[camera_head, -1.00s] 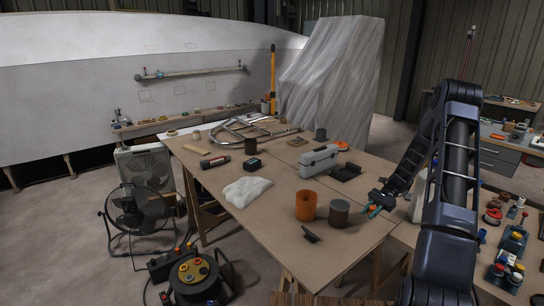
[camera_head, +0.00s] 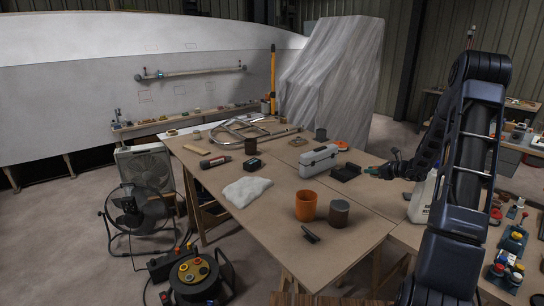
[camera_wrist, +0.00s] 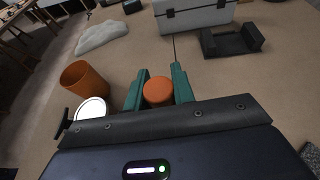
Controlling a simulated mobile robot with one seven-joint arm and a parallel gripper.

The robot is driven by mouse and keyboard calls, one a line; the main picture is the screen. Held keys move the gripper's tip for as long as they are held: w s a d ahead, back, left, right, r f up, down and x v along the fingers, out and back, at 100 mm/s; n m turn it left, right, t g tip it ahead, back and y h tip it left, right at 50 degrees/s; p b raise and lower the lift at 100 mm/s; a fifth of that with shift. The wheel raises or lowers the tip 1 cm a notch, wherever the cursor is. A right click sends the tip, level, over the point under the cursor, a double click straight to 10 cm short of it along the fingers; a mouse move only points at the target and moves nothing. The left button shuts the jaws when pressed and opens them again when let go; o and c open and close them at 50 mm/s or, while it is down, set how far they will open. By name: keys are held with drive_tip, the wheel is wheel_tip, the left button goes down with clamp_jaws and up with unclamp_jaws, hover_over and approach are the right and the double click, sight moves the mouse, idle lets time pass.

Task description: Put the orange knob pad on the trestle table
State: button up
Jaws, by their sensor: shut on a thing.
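My gripper (camera_wrist: 158,92) has its green fingers on either side of a round orange pad, the orange knob pad (camera_wrist: 158,90), and is shut on it. In the head view my gripper (camera_head: 377,171) is over the right side of the trestle table (camera_head: 278,218), near the black bracket; the pad is too small to make out there. In the wrist view the tan table top (camera_wrist: 145,55) lies below the pad. I cannot tell the exact height of the gap.
A grey toolbox (camera_head: 318,161) and black bracket (camera_head: 346,172) lie farther back. A white jug (camera_head: 420,197) stands at the right. Bare table shows around the white cloth (camera_head: 247,190).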

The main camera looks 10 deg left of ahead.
sight(366, 208)
drive_tip(key=shift+w+d+r+m+t+h, duration=0.3)
drive_tip(key=shift+w+d+r+m, duration=0.1)
drive_tip(key=shift+w+d, duration=0.1)
wheel_tip(366, 208, down, 20)
idle(0.6)
drive_tip(key=shift+f, duration=0.15)
drive_tip(key=o, duration=1)
